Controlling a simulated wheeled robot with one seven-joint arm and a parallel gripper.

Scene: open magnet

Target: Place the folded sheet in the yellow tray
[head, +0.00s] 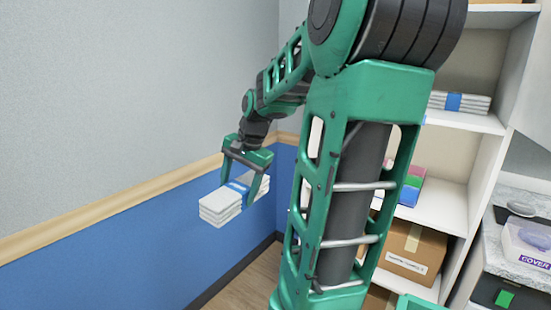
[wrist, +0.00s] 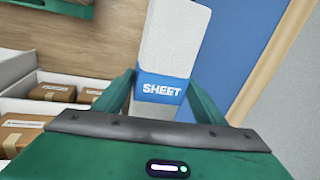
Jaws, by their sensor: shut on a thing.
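The folded sheet (head: 221,205) is white with a blue band and hangs in the air in front of the blue lower wall. The band reads "SHEET" in the wrist view (wrist: 172,40). My gripper (head: 243,186) is shut on the sheet near its blue band, with one finger on each side; the fingers also show in the wrist view (wrist: 160,98). I see no yellow tray in either view.
A white shelf unit (head: 455,208) stands at the right, with another banded white stack (head: 459,102) and a cardboard box (head: 411,250). A grey counter (head: 510,240) holds a clear box labelled "COVER" (head: 527,243). My arm hides part of the shelves.

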